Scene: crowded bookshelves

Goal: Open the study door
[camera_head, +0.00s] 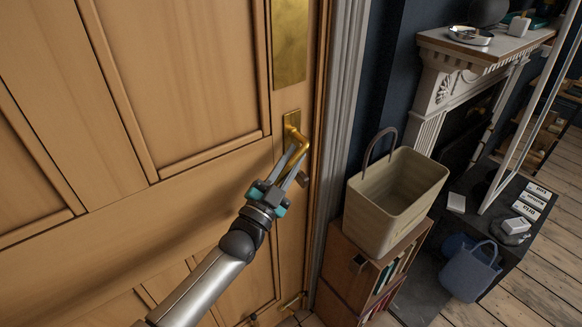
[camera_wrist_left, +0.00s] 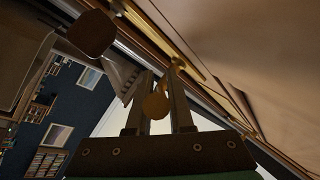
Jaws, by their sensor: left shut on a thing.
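The study door (camera_head: 190,195) is a light wooden panelled door filling the left of the head view, and it looks shut against its white frame (camera_head: 341,110). A brass handle (camera_head: 291,124) on a brass plate sits near its right edge. My left gripper (camera_head: 297,158) reaches up to the handle from below, with its fingers shut on the lever. In the left wrist view a rounded brass end (camera_wrist_left: 156,104) shows between the two fingers, and the door surface (camera_wrist_left: 262,50) fills the upper right. The fingers hide part of the lever. My right gripper is not in view.
Right of the frame, a cream basket (camera_head: 398,200) stands on a wooden box of books (camera_head: 345,262). Beyond are a white fireplace (camera_head: 440,85), a blue bucket (camera_head: 469,270) and a dark hearth with small boxes (camera_head: 531,201). Bare floorboards (camera_head: 535,290) lie at the lower right.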

